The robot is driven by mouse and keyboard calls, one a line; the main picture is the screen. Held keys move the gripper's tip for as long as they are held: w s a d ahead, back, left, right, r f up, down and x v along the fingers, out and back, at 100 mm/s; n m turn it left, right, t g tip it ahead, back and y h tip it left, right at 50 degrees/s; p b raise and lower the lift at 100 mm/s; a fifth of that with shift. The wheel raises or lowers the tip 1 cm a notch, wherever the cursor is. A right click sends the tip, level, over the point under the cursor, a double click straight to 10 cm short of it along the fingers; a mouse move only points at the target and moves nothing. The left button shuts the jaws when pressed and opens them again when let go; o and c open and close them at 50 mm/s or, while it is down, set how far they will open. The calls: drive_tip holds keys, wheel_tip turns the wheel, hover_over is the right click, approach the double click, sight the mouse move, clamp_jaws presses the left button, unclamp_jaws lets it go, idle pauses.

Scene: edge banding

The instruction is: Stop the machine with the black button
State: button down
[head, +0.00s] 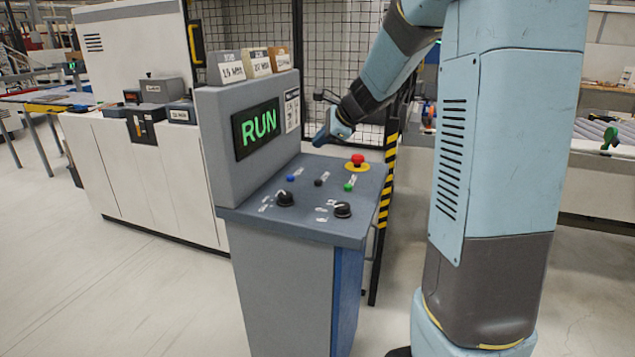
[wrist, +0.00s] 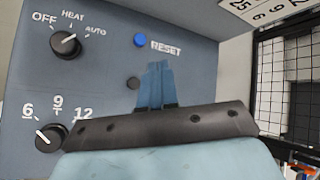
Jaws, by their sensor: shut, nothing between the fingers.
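The black button (head: 318,182) sits in the row on the sloped top of the grey control console, between the blue button (head: 290,178) and the green button (head: 349,187). In the wrist view the black button (wrist: 133,83) shows just left of my fingers. My gripper (head: 321,140) is above the back of the panel in the head view, apart from the black button. In the wrist view my gripper's fingers (wrist: 157,68) are shut together and empty, and hide part of the panel, including any label right of the black button. The screen (head: 257,129) reads RUN in green.
A red emergency stop (head: 357,160) on a yellow base stands behind the green button. Two black knobs (head: 285,199) (head: 342,210) are at the panel's front. Mesh fencing (head: 345,70) and a yellow-black post are behind.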

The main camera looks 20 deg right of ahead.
sight(321, 182)
drive_tip(key=shift+f, duration=4.35)
drive_tip(key=shift+s+f, duration=0.1)
drive_tip(key=shift+f, duration=0.7)
drive_tip(key=shift+r, duration=0.9)
drive_tip(key=shift+r, duration=0.1)
drive_tip(key=shift+r, duration=2.4)
